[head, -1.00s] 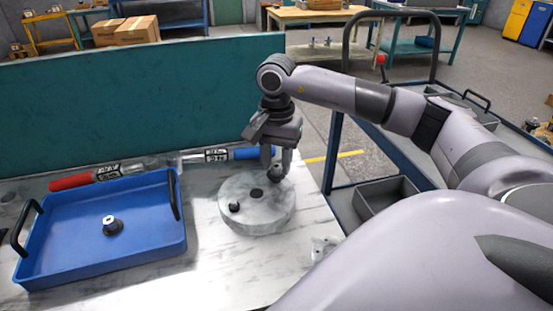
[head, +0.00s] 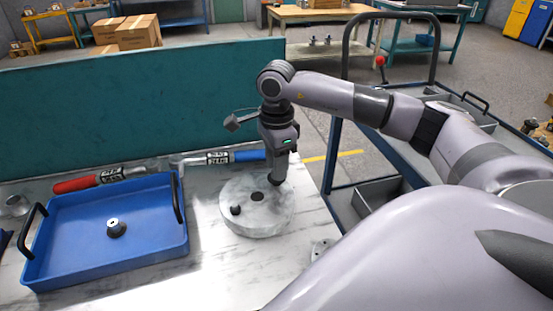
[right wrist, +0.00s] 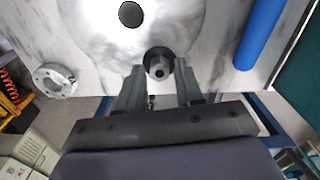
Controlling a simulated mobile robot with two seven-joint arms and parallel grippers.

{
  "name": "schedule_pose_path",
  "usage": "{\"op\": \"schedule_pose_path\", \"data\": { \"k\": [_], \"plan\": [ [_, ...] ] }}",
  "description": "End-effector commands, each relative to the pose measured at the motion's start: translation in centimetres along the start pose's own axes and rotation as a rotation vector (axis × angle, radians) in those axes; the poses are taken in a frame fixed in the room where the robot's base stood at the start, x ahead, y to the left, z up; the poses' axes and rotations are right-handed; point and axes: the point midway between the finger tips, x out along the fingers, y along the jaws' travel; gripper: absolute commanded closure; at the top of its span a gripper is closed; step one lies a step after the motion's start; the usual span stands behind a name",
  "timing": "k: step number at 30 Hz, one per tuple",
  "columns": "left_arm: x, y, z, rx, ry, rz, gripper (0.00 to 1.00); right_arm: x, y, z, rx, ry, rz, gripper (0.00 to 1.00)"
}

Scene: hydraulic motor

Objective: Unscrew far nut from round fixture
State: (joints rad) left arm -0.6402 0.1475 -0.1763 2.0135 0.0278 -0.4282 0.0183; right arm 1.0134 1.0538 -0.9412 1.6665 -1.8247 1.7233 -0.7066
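The round fixture (head: 250,222) is a pale marbled disc on the table with a dark hole (head: 257,197) at its centre. A dark near nut (head: 236,210) sits on its front left part. My right gripper (head: 276,182) points down at the far right part of the disc and mostly hides the far nut there. In the right wrist view the far nut (right wrist: 159,64) sits between the two fingertips of my right gripper (right wrist: 160,74), which appear closed against its sides. The fixture (right wrist: 95,30) shows behind it. My left gripper is not in view.
A blue tray (head: 60,278) with black handles stands on the left, holding a dark nut-like part (head: 116,228). Red-handled (head: 75,184) and blue-handled (head: 249,155) tools lie behind it. A teal panel (head: 130,105) closes the back. A small metal part (head: 322,248) lies near the right edge.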

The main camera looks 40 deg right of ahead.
Motion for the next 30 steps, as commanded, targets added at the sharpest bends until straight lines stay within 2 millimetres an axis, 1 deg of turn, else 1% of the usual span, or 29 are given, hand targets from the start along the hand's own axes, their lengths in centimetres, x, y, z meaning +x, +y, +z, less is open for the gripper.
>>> {"op": "schedule_pose_path", "data": {
  "k": [3,5,23,24,26,27,30],
  "plan": [
    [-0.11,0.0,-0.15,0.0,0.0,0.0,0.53,-0.02,0.01,0.01,0.064,0.0,0.0,0.64],
    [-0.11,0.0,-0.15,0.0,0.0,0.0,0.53,0.01,0.0,0.01,0.075,0.0,0.0,0.64],
    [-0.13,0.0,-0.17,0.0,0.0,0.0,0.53,0.07,0.05,-0.04,0.075,0.0,0.001,0.64],
    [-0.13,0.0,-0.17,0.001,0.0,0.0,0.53,0.07,0.05,-0.04,0.075,0.0,0.001,0.67],
    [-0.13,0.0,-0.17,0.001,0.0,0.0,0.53,0.07,0.05,-0.04,0.075,0.0,0.001,0.87],
    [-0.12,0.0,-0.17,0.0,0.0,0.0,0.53,0.07,0.05,-0.04,0.075,0.0,0.001,1.0],
    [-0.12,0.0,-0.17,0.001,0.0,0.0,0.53,0.06,0.05,-0.05,0.075,0.0,0.001,1.0]
  ]
}}
